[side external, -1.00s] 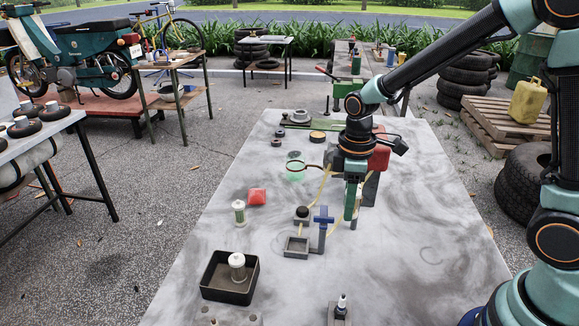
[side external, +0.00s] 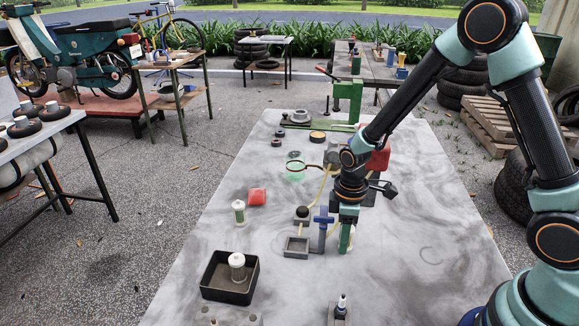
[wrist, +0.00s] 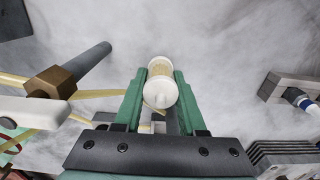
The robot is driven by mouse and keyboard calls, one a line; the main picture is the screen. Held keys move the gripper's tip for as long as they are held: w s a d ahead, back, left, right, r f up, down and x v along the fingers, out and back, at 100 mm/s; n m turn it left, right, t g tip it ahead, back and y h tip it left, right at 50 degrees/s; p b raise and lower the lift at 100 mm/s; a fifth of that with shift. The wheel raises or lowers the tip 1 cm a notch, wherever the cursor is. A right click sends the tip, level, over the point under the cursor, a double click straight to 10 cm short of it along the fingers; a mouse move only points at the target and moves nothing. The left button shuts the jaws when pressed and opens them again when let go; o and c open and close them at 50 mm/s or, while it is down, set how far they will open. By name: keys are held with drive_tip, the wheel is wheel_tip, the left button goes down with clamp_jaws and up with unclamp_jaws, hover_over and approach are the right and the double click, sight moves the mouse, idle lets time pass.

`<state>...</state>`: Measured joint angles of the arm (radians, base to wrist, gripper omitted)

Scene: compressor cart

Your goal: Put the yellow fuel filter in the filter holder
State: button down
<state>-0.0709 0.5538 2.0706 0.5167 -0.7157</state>
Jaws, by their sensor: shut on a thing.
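My gripper (side external: 345,243) is low over the grey table, just right of a blue cross-shaped part (side external: 323,217) on a grey upright. In the wrist view its green fingers (wrist: 158,98) are shut on the yellow fuel filter (wrist: 160,68), which has white end caps and a pale yellow body. One cap faces the camera. In the side view the fingers hide the filter. The grey upright and a square grey open-topped box (side external: 297,247) stand beside my gripper; I cannot tell for certain which part is the filter holder.
A black tray (side external: 230,291) holds a white-capped filter (side external: 237,266). A green-bodied filter (side external: 239,212) and a red piece (side external: 257,197) are at left. A block with a plug-like part (side external: 341,308) is at the near edge. The right table surface is clear.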

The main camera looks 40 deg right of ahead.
drive_tip(key=shift+c, duration=2.4)
unclamp_jaws()
drive_tip(key=shift+f, duration=0.1)
wheel_tip(320, 180, up, 13)
drive_tip(key=shift+f, duration=0.15)
drive_tip(key=s+d+r+m+t, duration=0.1)
drive_tip(key=s+r+m+t, duration=0.1)
drive_tip(key=s+r+m, duration=0.1)
drive_tip(key=s+d+r+m+t, duration=0.1)
drive_tip(key=s+r+m+t, duration=0.2)
drive_tip(key=r, duration=0.5)
drive_tip(key=shift+s+d+r+m, duration=0.15)
drive_tip(key=shift+s+m, duration=0.3)
drive_tip(key=shift+m, duration=0.45)
drive_tip(key=shift+o, duration=0.4)
drive_tip(key=shift+s+d+r+m+t, duration=0.15)
drive_tip(key=shift+s+r+m+t, duration=0.2)
drive_tip(key=shift+s+m, duration=0.25)
